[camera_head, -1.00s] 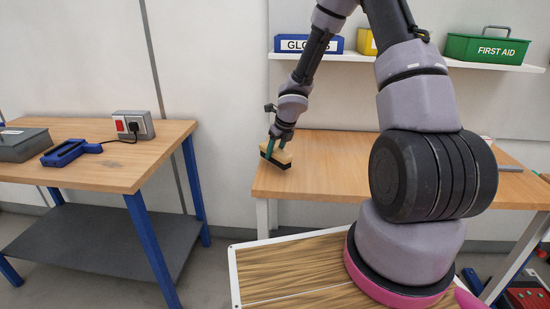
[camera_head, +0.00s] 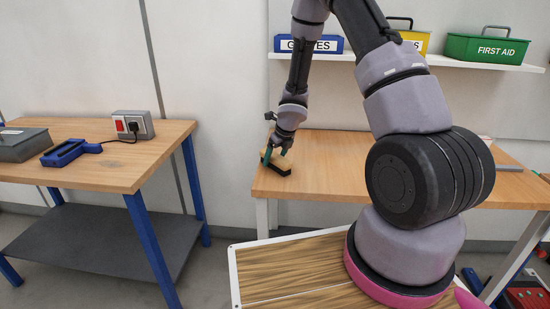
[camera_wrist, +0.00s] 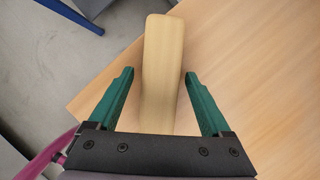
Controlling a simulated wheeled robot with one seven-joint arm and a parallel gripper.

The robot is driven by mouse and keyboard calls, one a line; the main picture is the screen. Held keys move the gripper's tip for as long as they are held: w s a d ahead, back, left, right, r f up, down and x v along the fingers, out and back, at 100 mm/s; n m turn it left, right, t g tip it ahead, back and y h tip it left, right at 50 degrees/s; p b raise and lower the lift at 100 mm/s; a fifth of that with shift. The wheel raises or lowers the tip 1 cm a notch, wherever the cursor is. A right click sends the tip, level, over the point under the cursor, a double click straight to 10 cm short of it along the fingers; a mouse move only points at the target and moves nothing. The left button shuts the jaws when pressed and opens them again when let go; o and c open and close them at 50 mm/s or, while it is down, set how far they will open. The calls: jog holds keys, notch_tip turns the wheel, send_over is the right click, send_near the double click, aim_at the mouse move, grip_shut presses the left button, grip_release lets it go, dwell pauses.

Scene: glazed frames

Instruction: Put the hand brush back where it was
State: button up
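The hand brush has a pale wooden body (camera_head: 276,162) and a dark underside. It sits at the left front corner of the right-hand workbench (camera_head: 335,170), and seems to rest on the top. In the wrist view the wooden body (camera_wrist: 162,55) runs lengthwise between the two green fingers of my gripper (camera_wrist: 159,75). A gap shows on its left side and a narrow one on its right, so the fingers stand apart around it. In the head view my gripper (camera_head: 275,155) is low over the brush and hides part of it. The bristles are hidden in the wrist view.
A shelf (camera_head: 380,57) above the bench holds a blue GLOVES box (camera_head: 310,44), a yellow box and a green FIRST AID box (camera_head: 487,48). The left table (camera_head: 110,170) carries a socket box and a blue tool. The bench middle is mostly clear.

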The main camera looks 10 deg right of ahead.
aim_at(276, 155)
jog(key=shift+r, duration=0.15)
jog(key=v, duration=0.4)
jog(key=shift+d+r, duration=0.1)
jog(key=shift+d, duration=0.05)
jog(key=s+d+r+m+h, duration=0.1)
jog(key=s+d+r+m, duration=0.25)
jog(key=r+m, duration=0.45)
jog(key=s+d+r+m+h, duration=0.2)
jog(key=s+r+m, duration=0.3)
jog(key=r+m, duration=0.25)
jog(key=s+d+r+m+h, duration=0.1)
jog(key=s+d+r+m, duration=0.25)
jog(key=r+m, duration=0.45)
jog(key=s+a+r+m+t+y, duration=0.1)
jog(key=s+a+r+m+y, duration=0.1)
jog(key=s+r+m, duration=0.4)
jog(key=s+a+r+m+t+y, duration=0.2)
jog(key=s+r+m, duration=0.4)
jog(key=s+m, duration=0.4)
jog(key=m, duration=0.6)
jog(key=shift+s+r, duration=0.25)
jog(key=shift+s, duration=0.15)
